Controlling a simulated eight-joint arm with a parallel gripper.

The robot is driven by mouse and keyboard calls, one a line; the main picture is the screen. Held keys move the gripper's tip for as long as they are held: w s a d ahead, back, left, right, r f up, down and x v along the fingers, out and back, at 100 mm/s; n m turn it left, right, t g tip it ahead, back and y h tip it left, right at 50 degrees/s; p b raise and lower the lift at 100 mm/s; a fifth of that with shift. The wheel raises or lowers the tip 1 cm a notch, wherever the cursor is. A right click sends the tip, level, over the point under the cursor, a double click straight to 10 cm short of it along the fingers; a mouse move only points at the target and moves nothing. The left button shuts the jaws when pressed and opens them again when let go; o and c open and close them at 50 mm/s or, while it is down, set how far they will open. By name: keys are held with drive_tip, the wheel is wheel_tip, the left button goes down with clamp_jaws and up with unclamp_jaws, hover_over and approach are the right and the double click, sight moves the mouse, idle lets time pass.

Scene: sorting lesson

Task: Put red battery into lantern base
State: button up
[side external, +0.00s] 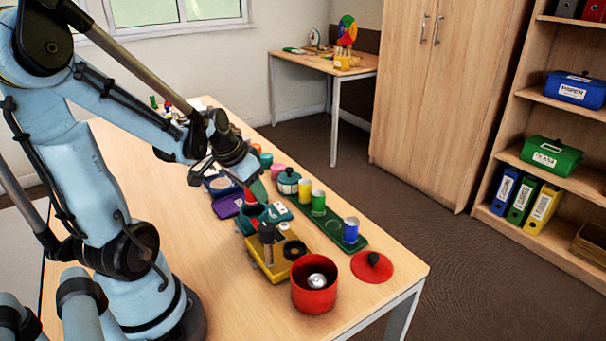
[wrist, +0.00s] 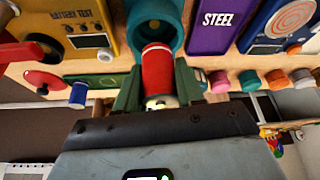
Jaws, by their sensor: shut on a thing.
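My gripper (side external: 259,188) is shut on the red battery (wrist: 158,70), with one green finger on each side of it in the wrist view (wrist: 156,88). In the side view the red battery (side external: 250,197) shows just at the fingertips. The lantern base (wrist: 156,22) is a teal round cup beyond the battery; in the side view its teal body (side external: 276,212) lies just below my gripper. The battery's far end overlaps the cup's near rim in the wrist view. I cannot tell whether it is inside the opening or above it.
A yellow battery tester (wrist: 92,22) with a red lever is beside the base. A green tray (side external: 333,229) holds yellow, green and blue batteries. A red pot (side external: 314,297) and red lid (side external: 372,268) stand near the table end. A purple STEEL box (wrist: 216,30) is on the other side.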

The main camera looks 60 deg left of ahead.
sight(254, 199)
drive_tip(key=shift+w+f, duration=0.1)
drive_tip(key=shift+f, duration=1.75)
drive_tip(key=shift+s+d, duration=0.2)
drive_tip(key=shift+s, duration=0.15)
drive_tip(key=shift+s+r, duration=0.15)
drive_tip(key=shift+r, duration=0.5)
idle(0.4)
drive_tip(key=shift+w+a+r, duration=0.1)
drive_tip(key=shift+w+a, duration=0.05)
drive_tip(key=shift+w, duration=0.35)
idle(0.7)
drive_tip(key=shift+f, duration=0.45)
drive_tip(key=shift+r, duration=0.75)
drive_tip(key=shift+s, duration=0.15)
idle(0.7)
drive_tip(key=shift+f, duration=0.7)
idle(0.4)
